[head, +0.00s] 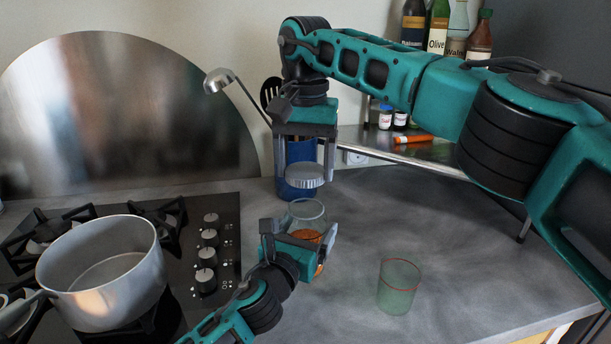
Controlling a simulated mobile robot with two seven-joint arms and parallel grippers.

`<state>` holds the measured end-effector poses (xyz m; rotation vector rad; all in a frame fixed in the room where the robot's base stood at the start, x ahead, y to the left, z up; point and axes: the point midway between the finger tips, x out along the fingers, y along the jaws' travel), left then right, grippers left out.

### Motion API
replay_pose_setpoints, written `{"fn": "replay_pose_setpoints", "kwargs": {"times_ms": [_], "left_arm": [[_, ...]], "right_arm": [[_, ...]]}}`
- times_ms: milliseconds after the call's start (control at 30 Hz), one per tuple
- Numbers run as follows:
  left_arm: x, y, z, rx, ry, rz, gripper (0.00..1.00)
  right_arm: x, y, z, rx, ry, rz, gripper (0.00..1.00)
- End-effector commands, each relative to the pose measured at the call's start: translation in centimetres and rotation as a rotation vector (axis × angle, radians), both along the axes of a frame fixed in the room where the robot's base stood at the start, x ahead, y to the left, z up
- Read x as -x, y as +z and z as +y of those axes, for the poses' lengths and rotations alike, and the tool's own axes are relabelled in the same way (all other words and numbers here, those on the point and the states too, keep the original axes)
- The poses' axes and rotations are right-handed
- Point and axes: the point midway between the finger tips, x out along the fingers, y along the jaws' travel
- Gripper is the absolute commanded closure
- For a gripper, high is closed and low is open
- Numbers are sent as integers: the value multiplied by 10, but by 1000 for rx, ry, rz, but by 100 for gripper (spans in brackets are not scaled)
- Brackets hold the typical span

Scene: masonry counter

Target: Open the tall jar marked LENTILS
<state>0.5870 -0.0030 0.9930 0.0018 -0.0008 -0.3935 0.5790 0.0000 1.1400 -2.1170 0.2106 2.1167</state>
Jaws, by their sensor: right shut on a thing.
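A clear glass jar (307,211) with orange contents stands on the grey counter, its mouth uncovered. Its marking is hidden from view. My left gripper (302,243) is around the jar's body from the front, with a finger at each side, and looks shut on it. My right gripper (306,176) points down above the jar and is shut on a round silver lid (305,184). The lid is level and apart from the jar, with a gap above the rim.
A blue utensil holder (297,155) with a ladle (222,80) stands behind the lid. A green glass (398,287) with a red rim is at the right front. A steel pot (100,270) sits on the hob (222,225) at left. Bottles (437,28) and small jars stand behind the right arm.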

Motion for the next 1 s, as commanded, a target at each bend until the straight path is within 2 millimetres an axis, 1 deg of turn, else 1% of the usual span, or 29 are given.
{"fn": "replay_pose_setpoints", "kwargs": {"times_ms": [33, 100, 267, 300, 400, 633, 733, 867, 1000], "left_arm": [[0, -2, 0, -2, 0, 2, 98], [0, -2, 0, -2, 0, 2, 98], [0, -2, 0, -2, 0, 2, 98], [0, -2, 0, -2, 1, 2, 9], [0, -1, 0, -2, 0, 1, 0], [1, -1, 0, -1, 0, 1, 0], [5, -1, 3, -2, 1, 1, 0], [20, -1, 9, -3, -1, 1, 0], [45, -1, 19, -3, -1, 2, 0]], "right_arm": [[0, 5, 0, 0, 0, 0, 64], [0, 7, 0, 0, 0, 1, 64], [0, 7, 0, 0, 0, 2, 64], [0, 7, 0, 0, 0, 2, 64], [0, 7, 0, 0, 0, 2, 64], [0, 7, 0, 0, 0, 2, 64], [0, 8, 0, 0, 0, 2, 64], [0, 10, 0, 0, 0, 2, 64], [0, 12, 0, 0, 0, 2, 64]]}}
